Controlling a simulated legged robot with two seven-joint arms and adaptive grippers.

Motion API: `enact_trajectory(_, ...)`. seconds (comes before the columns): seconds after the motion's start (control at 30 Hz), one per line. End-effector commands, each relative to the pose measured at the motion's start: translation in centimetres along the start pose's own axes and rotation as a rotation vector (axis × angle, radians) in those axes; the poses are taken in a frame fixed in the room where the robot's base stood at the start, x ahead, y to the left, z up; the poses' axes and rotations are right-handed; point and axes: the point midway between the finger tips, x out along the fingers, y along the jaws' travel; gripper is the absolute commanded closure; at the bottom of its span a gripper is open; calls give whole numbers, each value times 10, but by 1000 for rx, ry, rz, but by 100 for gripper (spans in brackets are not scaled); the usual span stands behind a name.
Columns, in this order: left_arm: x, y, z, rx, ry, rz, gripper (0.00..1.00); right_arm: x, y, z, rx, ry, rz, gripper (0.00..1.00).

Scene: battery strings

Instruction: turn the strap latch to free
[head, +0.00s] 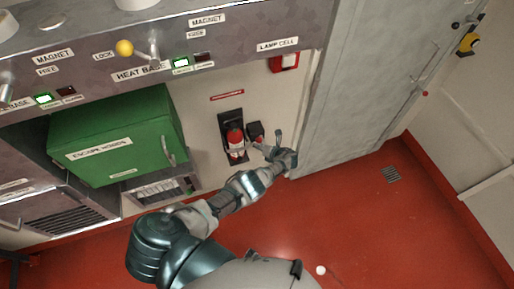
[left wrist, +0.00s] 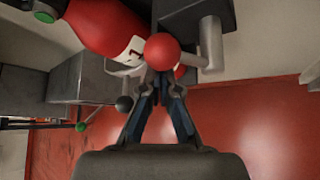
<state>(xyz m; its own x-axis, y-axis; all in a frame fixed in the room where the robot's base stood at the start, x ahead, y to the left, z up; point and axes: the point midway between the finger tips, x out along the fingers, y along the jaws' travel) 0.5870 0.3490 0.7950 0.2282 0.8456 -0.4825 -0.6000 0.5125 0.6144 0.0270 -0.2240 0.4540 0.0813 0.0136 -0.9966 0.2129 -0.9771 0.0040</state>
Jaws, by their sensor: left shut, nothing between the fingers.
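A red fire extinguisher (head: 235,138) is held in a dark wall bracket (head: 225,119); it also shows in the left wrist view (left wrist: 100,22). A red ball knob (left wrist: 170,51) on a grey lever (left wrist: 212,46) sits beside the extinguisher in the left wrist view; it looks like the strap latch handle. My left gripper (head: 266,146) is at the wall just right of the extinguisher. In the left wrist view its fingers (left wrist: 160,80) are shut and empty, with the tips right at the knob. I cannot tell whether they touch. The strap is mostly hidden. My right gripper is not seen.
A small dark box (head: 255,131) is on the wall beside the extinguisher. A green cabinet (head: 120,135) with a handle is to the left, under a labelled panel. A grey door (head: 375,85) stands to the right. The red floor (head: 345,215) is largely clear.

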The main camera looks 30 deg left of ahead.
Motion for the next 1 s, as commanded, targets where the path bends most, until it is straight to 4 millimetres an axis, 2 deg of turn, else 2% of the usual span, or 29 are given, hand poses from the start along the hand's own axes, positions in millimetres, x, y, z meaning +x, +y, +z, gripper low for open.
enact_trajectory(0.13,-4,-1,3,17,-3,11,100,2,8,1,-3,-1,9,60)
enact_trajectory(0.47,-1,-3,3,17,1,8,100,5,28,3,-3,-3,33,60)
enact_trajectory(0.63,-2,-4,5,16,1,7,100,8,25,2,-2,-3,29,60)
enact_trajectory(0.87,-8,-7,10,17,-2,9,100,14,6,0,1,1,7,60)
enact_trajectory(1.0,-11,-9,14,17,-3,10,100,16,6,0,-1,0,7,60)
